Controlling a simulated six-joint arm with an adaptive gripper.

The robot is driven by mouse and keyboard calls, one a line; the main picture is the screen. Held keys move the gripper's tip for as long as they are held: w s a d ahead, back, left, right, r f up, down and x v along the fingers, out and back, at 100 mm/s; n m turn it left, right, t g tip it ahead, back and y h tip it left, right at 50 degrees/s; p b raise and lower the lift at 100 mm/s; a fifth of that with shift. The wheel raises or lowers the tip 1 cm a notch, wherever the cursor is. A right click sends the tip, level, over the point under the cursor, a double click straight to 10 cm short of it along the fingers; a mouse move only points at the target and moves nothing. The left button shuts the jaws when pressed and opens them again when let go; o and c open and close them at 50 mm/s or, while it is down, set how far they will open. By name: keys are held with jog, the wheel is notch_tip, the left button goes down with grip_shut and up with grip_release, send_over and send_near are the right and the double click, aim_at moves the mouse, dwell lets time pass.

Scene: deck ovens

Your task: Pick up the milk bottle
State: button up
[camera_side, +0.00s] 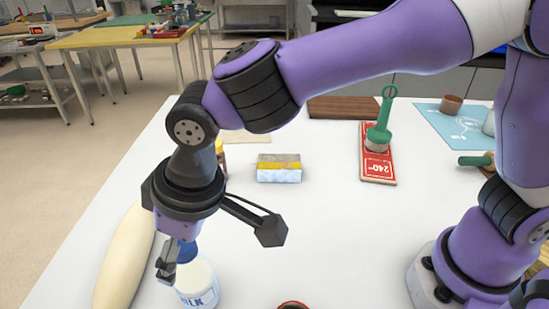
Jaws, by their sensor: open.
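The milk bottle (200,285) stands upright near the front of the white table (330,235), with a white body, blue lettering and a blue cap (186,252). My gripper (222,250) is open and points down over the top of the bottle. One finger is in front of the bottle's left side and partly covers the cap. The other finger is spread out to the right, apart from the bottle. The bottle's base is cut off by the lower picture edge.
A long beige roll-shaped object (122,262) lies left of the bottle. A round dark-rimmed item (293,305) shows at the bottom edge. Behind are a silver-yellow block (279,168), a red board (376,165) with a green-handled tool (381,125), and a brown board (345,107). The table's middle is clear.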

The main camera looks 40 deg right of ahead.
grip_shut()
